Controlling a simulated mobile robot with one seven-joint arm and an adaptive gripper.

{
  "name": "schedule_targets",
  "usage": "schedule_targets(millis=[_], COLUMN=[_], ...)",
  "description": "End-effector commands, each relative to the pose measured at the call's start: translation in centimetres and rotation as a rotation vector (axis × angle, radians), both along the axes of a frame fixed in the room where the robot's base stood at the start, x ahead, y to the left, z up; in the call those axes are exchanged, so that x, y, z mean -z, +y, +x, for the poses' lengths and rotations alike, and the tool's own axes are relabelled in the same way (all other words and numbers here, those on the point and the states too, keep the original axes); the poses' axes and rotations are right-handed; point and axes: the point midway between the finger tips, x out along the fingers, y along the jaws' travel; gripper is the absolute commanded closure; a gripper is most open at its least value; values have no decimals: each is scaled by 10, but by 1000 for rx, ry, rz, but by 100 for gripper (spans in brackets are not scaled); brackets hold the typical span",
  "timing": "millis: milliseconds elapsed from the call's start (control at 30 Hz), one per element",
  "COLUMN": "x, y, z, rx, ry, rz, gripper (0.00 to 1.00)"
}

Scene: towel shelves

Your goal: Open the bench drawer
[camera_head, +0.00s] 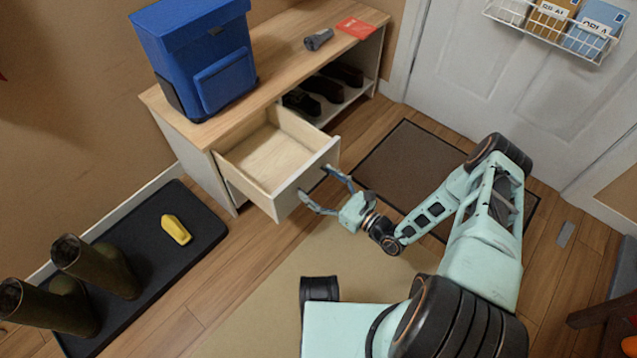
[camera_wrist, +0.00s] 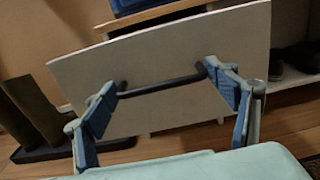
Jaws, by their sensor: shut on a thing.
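The wooden bench (camera_head: 283,62) stands against the wall. Its drawer (camera_head: 268,160) is pulled out well beyond the bench front, and its inside looks empty. In the wrist view, the pale drawer front (camera_wrist: 170,60) carries a dark bar handle (camera_wrist: 165,86). My gripper (camera_head: 314,181) is at the drawer front, with its blue fingertips at the two ends of the bar. It is shut on the handle lengthwise, with the fingers wide apart. The handle is mostly hidden in the head view.
A blue backpack (camera_head: 200,55), a grey flashlight (camera_head: 319,39) and a red booklet (camera_head: 356,27) lie or stand on the bench top. Dark shoes (camera_head: 322,88) fill the open shelf. Boots (camera_head: 95,265) and a yellow object (camera_head: 175,229) are on a black tray (camera_head: 150,285).

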Motion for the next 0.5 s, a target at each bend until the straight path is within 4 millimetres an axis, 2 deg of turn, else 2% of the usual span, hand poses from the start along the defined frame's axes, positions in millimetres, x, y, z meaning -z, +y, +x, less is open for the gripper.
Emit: schedule_targets(millis=[433,467,500], x=[0,0,0], y=[0,0,0], z=[0,0,0], rx=[2,2,2], ry=[1,1,1], rz=[1,1,1], gripper=[64,19,14])
